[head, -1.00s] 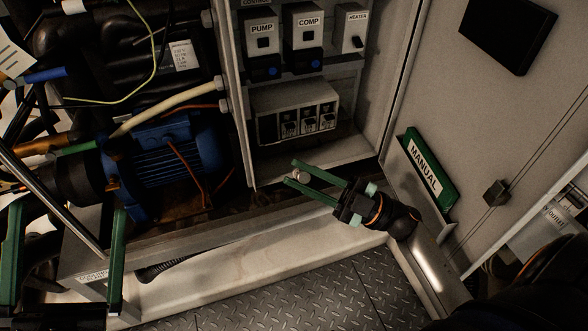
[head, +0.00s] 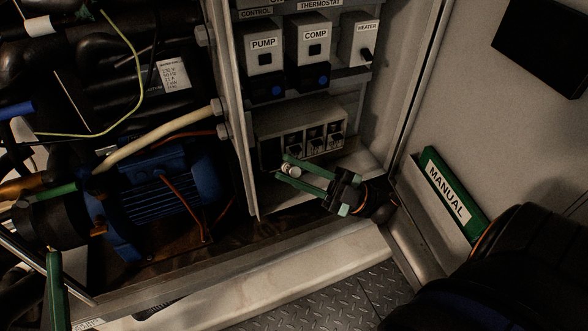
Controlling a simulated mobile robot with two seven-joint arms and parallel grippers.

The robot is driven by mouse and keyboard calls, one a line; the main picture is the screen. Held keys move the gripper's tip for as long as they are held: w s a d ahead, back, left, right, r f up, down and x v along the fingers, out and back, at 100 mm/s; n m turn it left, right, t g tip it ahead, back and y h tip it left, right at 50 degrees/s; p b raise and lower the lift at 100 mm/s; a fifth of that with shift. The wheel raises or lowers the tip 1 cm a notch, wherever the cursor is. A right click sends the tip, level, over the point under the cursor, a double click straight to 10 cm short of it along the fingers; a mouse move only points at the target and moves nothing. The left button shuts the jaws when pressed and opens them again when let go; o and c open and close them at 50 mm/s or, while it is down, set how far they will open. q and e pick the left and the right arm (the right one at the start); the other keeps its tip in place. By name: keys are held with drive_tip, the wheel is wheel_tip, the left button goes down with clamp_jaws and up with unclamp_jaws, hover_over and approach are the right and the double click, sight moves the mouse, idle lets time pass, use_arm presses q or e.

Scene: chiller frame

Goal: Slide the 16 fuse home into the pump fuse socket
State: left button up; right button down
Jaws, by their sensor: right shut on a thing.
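The 16 fuse is a small pale cylinder (head: 293,171) between the green fingertips of my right gripper (head: 286,169). The gripper is shut on it, just in front of and below the left end of the fuse block (head: 293,115). The block has a dark, empty-looking opening (head: 270,153) at its left end and several filled places to its right. Which place is the pump socket cannot be read. The fuse appears apart from the block; the exact gap is unclear. One green finger of my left gripper (head: 57,288) shows at the lower left, with nothing held against it.
PUMP (head: 264,58), COMP (head: 313,49) and HEATER (head: 360,42) switches sit above the fuse block. The cabinet's left edge (head: 234,120) and front sill (head: 300,200) bound the opening. A blue motor (head: 150,195) stands left; a green MANUAL (head: 452,195) stands in a door pocket.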

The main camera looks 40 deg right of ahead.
drive_tip(key=shift+w+f, duration=0.15)
drive_tip(key=shift+w+d+f+b, duration=0.15)
drive_tip(key=shift+w+f+b, duration=0.3)
drive_tip(key=shift+w+b, duration=0.15)
drive_tip(key=shift+w+f, duration=0.2)
drive_tip(key=shift+w, duration=0.1)
drive_tip(key=shift+w+d+f+b, duration=0.15)
drive_tip(key=shift+w+f+b, duration=0.05)
drive_tip(key=shift+b, duration=0.2)
drive_tip(key=shift+w+f, duration=0.1)
drive_tip(key=shift+w, duration=0.1)
use_arm(q)
drive_tip(key=shift+s+d+f+m+h+b, duration=0.25)
drive_tip(key=shift+s+f+m+h+b, duration=0.3)
drive_tip(key=shift+h+b, duration=0.45)
drive_tip(key=shift+s+d+f+m+h+b, duration=0.3)
drive_tip(key=shift+s+f+h+b, duration=0.45)
drive_tip(key=shift+b, duration=0.3)
use_arm(e)
drive_tip(key=shift+w+d+f, duration=0.25)
drive_tip(key=shift+w+f, duration=0.5)
drive_tip(key=shift+w, duration=0.3)
drive_tip(key=shift+w+d+f, duration=0.25)
drive_tip(key=shift+w+f, duration=0.45)
drive_tip(key=shift+w, duration=0.3)
use_arm(q)
drive_tip(key=shift+r, duration=0.1)
